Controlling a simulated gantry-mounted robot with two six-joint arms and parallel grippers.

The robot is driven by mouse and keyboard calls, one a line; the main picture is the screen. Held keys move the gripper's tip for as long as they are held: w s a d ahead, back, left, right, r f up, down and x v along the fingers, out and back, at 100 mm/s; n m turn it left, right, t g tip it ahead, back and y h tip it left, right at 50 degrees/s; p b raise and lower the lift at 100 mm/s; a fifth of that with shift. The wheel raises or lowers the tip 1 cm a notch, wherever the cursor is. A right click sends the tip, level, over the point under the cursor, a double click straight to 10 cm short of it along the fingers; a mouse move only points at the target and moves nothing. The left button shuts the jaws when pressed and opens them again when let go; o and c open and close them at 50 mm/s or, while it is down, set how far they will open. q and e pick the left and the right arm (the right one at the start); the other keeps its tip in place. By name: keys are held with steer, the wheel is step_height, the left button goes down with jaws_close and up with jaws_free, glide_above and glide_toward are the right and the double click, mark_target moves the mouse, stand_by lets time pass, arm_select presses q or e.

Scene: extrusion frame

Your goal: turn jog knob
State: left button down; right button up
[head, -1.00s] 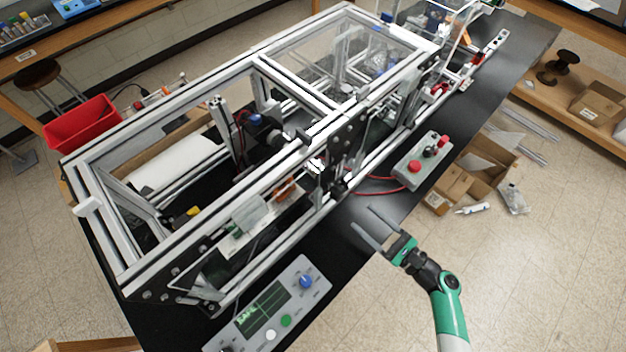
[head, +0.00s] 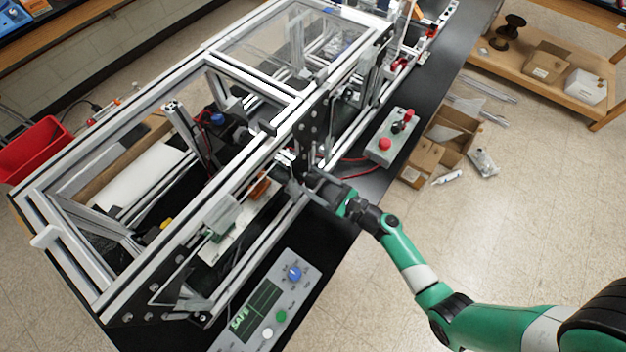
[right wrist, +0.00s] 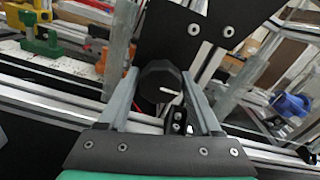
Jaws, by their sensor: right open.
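A black round knob with a white pointer line (right wrist: 160,82) shows in the right wrist view, on the side of the extrusion frame. I take it as the jog knob. My right gripper (head: 312,186) is open at the frame's front side. In the right wrist view its two grey fingers stand to the left and right of the knob, with small gaps; I cannot tell whether either touches it. In the head view the gripper hides the knob. My left gripper is not in view.
A control panel (head: 262,308) with a blue knob (head: 294,273) and a green screen lies on the black bench in front of the frame. A grey box with red buttons (head: 390,140) sits to the right. Frame rails surround the gripper closely.

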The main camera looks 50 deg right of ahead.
jaws_close()
steer(key=shift+n, duration=0.3)
steer(key=n+b, duration=0.3)
steer(key=shift+d+f+n, duration=0.1)
steer(key=shift+n, duration=0.2)
steer(key=n+b, duration=0.2)
steer(key=n, duration=0.2)
steer(key=shift+b, duration=0.3)
steer(key=n+b, duration=0.3)
steer(key=n, duration=0.2)
steer(key=shift+n, duration=0.4)
steer(key=shift+r+n+b, duration=0.2)
steer(key=shift+n+b, duration=0.4)
steer(key=shift+n, duration=0.35)
steer(key=shift+r+n+b, duration=0.15)
steer(key=shift+n+b, duration=0.45)
steer(key=shift+n, duration=0.35)
